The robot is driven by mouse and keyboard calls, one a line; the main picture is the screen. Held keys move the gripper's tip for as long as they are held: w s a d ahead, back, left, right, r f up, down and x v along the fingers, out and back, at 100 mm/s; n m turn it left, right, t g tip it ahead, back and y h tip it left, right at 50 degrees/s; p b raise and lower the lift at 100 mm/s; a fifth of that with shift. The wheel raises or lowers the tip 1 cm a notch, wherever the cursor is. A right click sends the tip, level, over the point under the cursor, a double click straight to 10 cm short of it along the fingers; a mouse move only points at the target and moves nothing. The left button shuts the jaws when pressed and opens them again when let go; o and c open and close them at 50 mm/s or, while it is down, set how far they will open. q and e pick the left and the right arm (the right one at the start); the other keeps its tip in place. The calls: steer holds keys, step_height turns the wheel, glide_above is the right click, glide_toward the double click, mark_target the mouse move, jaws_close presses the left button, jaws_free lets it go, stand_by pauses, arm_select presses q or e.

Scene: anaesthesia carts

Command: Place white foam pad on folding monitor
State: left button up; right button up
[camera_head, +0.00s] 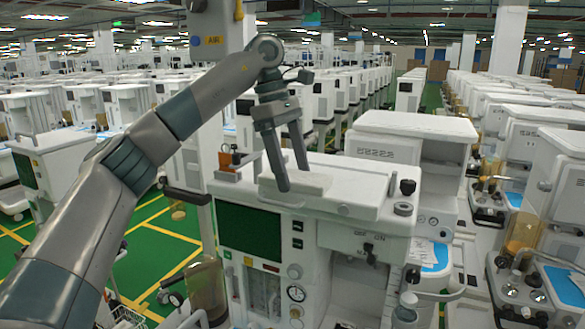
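A flat white foam pad (312,184) is at the top of the white cart in the middle of the view. My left gripper (292,180) points down over it with its two fingers apart. One fingertip overlaps the pad's near side and the other is at its far edge. I cannot tell whether the fingers press on the pad, or whether the pad rests on the cart top. What I take as the folding monitor is the dark green screen (249,230) on the cart's front left, below the pad. My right gripper is not in view.
A grey ring-like part (403,208) and a black knob (407,187) stand on the cart top's right end. An orange-topped fitting (229,158) is left of the pad. Similar carts crowd both sides. Green floor with yellow lines (160,235) shows at left.

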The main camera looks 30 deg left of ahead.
arm_select(q)
steer(key=shift+r, duration=0.15)
steer(key=shift+a+r, duration=0.1)
steer(key=shift+r, duration=0.3)
steer(key=v, duration=1.1)
stand_by(0.6)
